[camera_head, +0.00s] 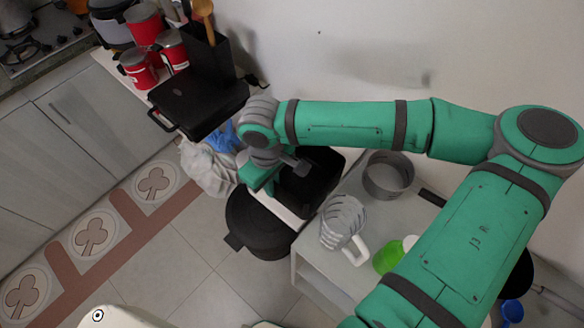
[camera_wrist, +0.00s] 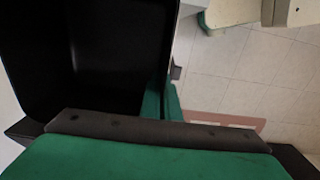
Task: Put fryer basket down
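The fryer basket (camera_head: 310,184) is a black, open-topped box by the end of my arm, over or at the left end of a white shelf unit. It fills the upper left of the wrist view (camera_wrist: 110,50), very close to the camera, with its dark inside showing. My gripper (camera_head: 264,178) is at the basket's left side in the head view. Its green body with a dark band crosses the bottom of the wrist view.
On the white shelf unit (camera_head: 310,262) stand a grey metal pot (camera_head: 388,176), a glass jug (camera_head: 343,222) and a green item (camera_head: 388,257). A round black pot (camera_head: 257,226) is below the basket. A black appliance (camera_head: 200,100) and red canisters (camera_head: 140,68) stand upper left. Tiled floor is open lower left.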

